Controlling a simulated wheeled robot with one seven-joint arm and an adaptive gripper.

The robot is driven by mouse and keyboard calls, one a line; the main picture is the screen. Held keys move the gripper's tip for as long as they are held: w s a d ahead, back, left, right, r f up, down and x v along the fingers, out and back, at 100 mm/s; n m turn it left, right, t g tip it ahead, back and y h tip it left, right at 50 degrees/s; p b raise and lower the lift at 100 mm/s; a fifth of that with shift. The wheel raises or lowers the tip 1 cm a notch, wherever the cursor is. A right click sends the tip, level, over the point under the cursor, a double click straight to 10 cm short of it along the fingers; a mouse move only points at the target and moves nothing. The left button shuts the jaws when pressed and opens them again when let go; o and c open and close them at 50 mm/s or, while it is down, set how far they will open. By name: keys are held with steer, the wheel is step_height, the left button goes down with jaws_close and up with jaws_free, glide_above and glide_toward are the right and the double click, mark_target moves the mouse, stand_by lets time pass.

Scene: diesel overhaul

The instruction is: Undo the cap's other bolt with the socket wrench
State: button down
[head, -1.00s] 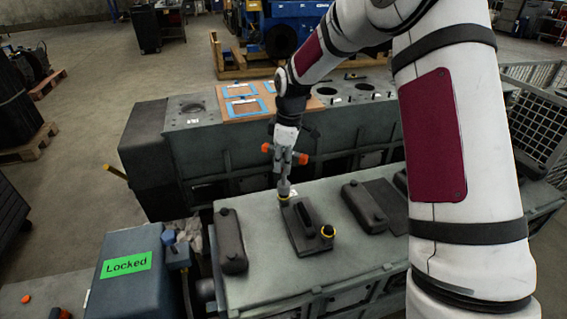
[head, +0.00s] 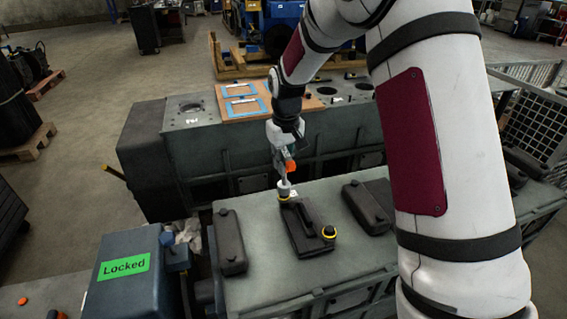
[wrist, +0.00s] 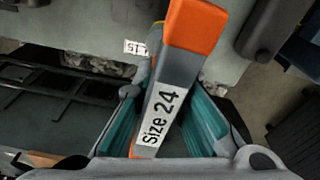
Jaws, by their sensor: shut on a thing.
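The cap (head: 299,240) is a dark block with a raised handle-like rib on top of the grey-green engine. One bolt, a dark head with a yellow ring (head: 329,232), stands at its near right corner. The other bolt's yellow ring (head: 284,199) shows at its far left corner, its head hidden under the wrench socket (head: 284,188). My gripper (head: 284,152) is shut on the socket wrench above that corner. In the wrist view the grey wrench handle (wrist: 176,75), with orange ends and a "Size 24" label, lies between my teal finger pads (wrist: 165,118).
Dark covers stand on the engine left (head: 230,243) and right (head: 368,207) of the cap. A blue box with a green "Locked" label (head: 124,267) is at the left. A second engine block (head: 150,150) stands behind. A wire-mesh crate (head: 540,120) is at the right.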

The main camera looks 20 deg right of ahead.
steer(key=m, duration=0.4)
steer(key=shift+m, duration=0.4)
steer(key=m, duration=0.4)
steer(key=shift+m+h, duration=0.3)
steer(key=shift+h, duration=0.1)
steer(key=m, duration=0.4)
steer(key=shift+g, duration=0.4)
steer(key=m, duration=0.4)
steer(key=shift+m, duration=0.3)
steer(key=shift+f, duration=0.1)
steer(key=shift+f, duration=0.7)
steer(key=n, duration=0.3)
